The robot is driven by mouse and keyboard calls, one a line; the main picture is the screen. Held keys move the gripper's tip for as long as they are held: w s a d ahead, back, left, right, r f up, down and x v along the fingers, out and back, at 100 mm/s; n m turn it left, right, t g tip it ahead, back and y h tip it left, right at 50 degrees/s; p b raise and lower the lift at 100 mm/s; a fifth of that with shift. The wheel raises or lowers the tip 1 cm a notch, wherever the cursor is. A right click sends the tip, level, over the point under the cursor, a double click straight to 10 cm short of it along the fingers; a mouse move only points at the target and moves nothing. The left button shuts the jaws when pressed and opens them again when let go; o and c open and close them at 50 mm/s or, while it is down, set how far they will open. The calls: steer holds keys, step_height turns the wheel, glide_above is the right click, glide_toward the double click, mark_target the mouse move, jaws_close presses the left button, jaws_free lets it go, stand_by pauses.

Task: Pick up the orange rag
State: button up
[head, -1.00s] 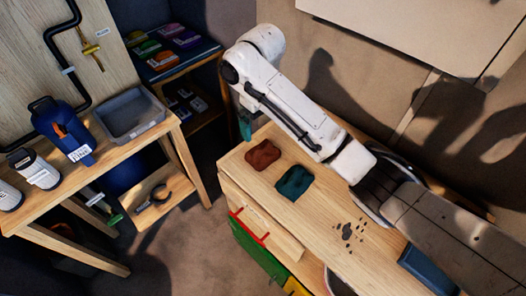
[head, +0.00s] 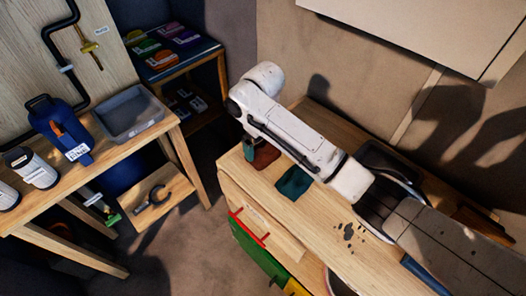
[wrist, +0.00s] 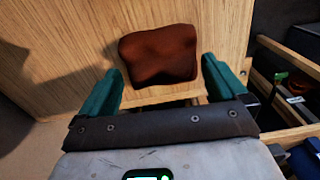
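A rust-orange rag (head: 264,158) lies folded on the wooden bench top, near its left end. In the head view my arm partly covers it. In the wrist view the rag (wrist: 160,54) shows whole, ahead of my teal fingers. My gripper (wrist: 162,68) is open and empty, with one finger on either side of the rag's near part. In the head view one teal finger of my gripper (head: 249,151) shows at the rag's left edge. I cannot tell the height of the fingertips above the bench or whether they touch the rag.
A dark teal rag (head: 293,183) lies close beside the orange one. Dark spots (head: 348,231) mark the bench top (head: 318,222) farther right. A second wooden bench (head: 150,143) with a grey tray (head: 130,114) and a blue jug (head: 60,128) stands at left, across a floor gap.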

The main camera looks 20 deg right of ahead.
steer(key=c, duration=1)
steer(key=shift+r, duration=0.1)
